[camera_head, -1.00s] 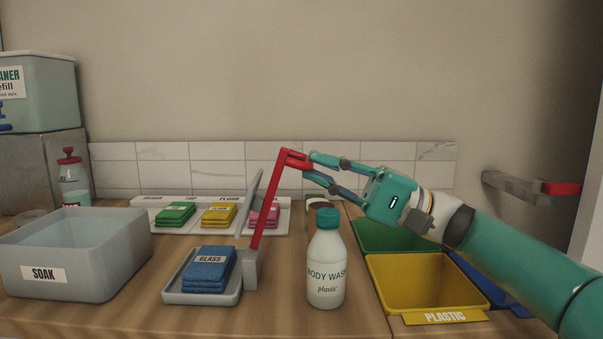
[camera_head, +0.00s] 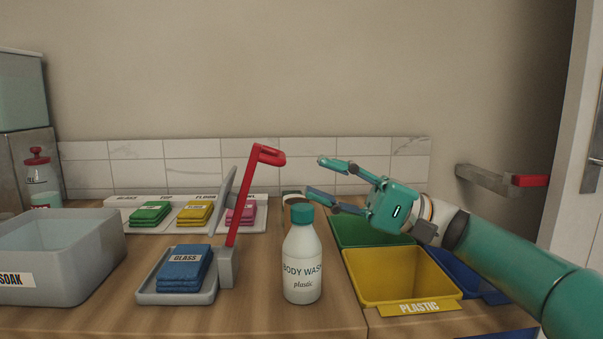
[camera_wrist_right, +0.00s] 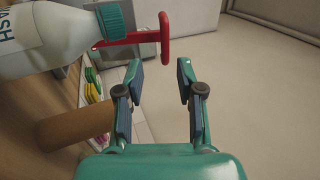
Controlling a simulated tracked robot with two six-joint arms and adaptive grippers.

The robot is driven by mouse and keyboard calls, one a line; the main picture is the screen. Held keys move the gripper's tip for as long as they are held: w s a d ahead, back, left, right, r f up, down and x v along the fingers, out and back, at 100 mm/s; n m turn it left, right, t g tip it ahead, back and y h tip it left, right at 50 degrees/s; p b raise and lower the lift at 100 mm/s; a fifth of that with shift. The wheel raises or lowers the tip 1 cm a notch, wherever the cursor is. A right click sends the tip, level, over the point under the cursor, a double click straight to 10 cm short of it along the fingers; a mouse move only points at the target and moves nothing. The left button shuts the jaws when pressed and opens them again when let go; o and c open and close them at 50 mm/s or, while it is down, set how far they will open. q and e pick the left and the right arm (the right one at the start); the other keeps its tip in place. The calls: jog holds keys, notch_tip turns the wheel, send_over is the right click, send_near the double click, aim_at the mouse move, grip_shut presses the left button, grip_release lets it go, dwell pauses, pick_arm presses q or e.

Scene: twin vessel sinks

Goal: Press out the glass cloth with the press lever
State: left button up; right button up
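The blue glass cloth (camera_head: 185,270), folded and labelled GLASS, lies in the grey press tray (camera_head: 150,293). The press has a grey plate (camera_head: 226,200), raised and tilted, and a red press lever (camera_head: 240,195) standing up with a short red handle at its top. My right gripper (camera_head: 328,178) is open and empty, to the right of the lever handle and apart from it. In the right wrist view the open fingers (camera_wrist_right: 160,82) have nothing between them, and the red lever (camera_wrist_right: 163,45) shows beyond them. My left gripper is not in view.
A white body wash bottle (camera_head: 302,265) with a green cap stands right of the press. The grey SOAK tub (camera_head: 105,250) is at left. Folded cloths lie on a white tray (camera_head: 125,217) behind. A yellow PLASTIC bin (camera_head: 372,293) is below my right arm.

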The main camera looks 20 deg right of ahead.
jog(key=v, duration=0.7)
jog(key=shift+d+f, duration=0.15)
jog(key=shift+d, duration=0.05)
jog(key=shift+w, duration=0.1)
